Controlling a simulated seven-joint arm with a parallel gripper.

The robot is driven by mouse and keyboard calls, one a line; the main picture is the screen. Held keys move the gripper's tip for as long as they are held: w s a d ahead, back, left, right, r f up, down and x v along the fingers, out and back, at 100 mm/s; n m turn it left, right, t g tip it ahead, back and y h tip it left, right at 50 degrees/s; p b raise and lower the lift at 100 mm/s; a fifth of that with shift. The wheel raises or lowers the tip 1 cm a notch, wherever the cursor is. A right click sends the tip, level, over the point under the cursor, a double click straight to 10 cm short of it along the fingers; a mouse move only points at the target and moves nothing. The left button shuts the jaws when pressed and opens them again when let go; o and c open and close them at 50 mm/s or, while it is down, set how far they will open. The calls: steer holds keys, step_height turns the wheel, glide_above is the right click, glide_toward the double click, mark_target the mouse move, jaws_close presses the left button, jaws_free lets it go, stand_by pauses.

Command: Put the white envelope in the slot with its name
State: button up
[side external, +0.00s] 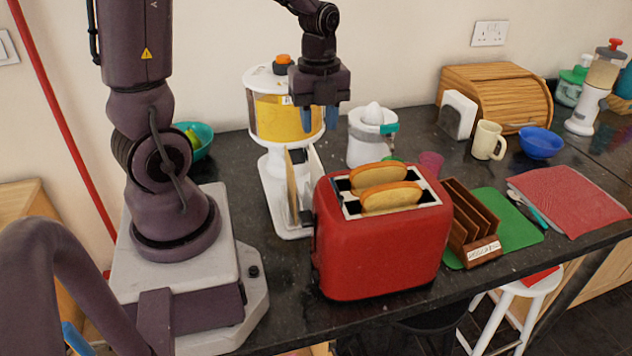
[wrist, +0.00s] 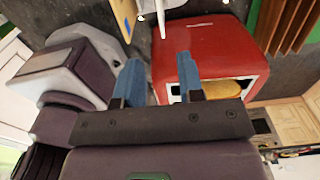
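A thin white upright piece that looks like the white envelope (side external: 316,162) stands beside a tan one (side external: 291,180) in a small metal rack behind the toaster's left side. The toaster hides part of them. A brown wooden slotted rack (side external: 472,215) with a white name label (side external: 484,252) stands right of the toaster; the label is too small to read surely. My gripper (side external: 319,119) is open and empty above the metal rack; its blue fingers also show in the wrist view (wrist: 158,78).
A red toaster (side external: 380,245) with two bread slices stands between the metal rack and the wooden rack. A yellow-bodied dispenser (side external: 275,118) and a white juicer (side external: 366,145) stand close behind. A green mat (side external: 520,222) lies under the wooden rack, beside a red cloth (side external: 570,195).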

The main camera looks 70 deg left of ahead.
glide_toward(316, 182)
steer(key=d+f, duration=0.2)
steer(key=shift+d+f, duration=0.2)
steer(key=shift+f, duration=2.4)
jaws_close()
